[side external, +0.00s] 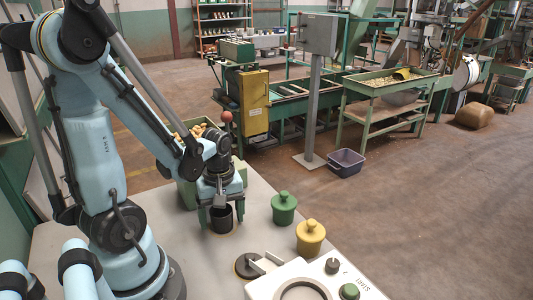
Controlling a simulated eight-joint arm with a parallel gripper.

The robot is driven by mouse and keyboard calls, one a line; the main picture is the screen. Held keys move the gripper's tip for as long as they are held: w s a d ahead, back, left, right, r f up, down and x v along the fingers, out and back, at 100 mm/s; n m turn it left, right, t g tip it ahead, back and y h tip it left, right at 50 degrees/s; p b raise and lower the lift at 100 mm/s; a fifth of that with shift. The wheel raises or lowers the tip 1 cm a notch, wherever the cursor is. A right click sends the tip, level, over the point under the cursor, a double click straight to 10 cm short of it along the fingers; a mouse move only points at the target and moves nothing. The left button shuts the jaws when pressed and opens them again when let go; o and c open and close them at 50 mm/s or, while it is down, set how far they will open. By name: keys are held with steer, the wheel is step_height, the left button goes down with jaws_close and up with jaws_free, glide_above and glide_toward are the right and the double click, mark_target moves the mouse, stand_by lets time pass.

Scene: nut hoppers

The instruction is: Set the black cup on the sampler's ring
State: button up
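The black cup (221,219) stands upright on the pale bench, on a yellowish round mark. My gripper (222,211) points down over it, with one green finger on each side of the cup. The fingers look spread wider than the cup, with a slight gap, so I see no firm grip. The sampler (266,291) is a white box at the bottom edge of the side view. Its dark-edged ring (281,291) lies on its top and is partly cut off by the frame. No cup shows on the visible part of the ring.
A green knobbed pot (284,209) and a yellow knobbed pot (310,239) stand right of the cup. The sampler carries a black knob (332,266) and a green knob (349,291).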

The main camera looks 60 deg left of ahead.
steer(key=shift+r, duration=0.15)
steer(key=shift+r, duration=5.85)
steer(key=w+d+m+t, duration=0.7)
steer(key=d+m, duration=0.3)
steer(key=m, duration=0.5)
steer(key=shift+w+r+m+t, duration=0.3)
steer(key=shift+w+r+m, duration=0.15)
steer(key=shift+w, duration=0.1)
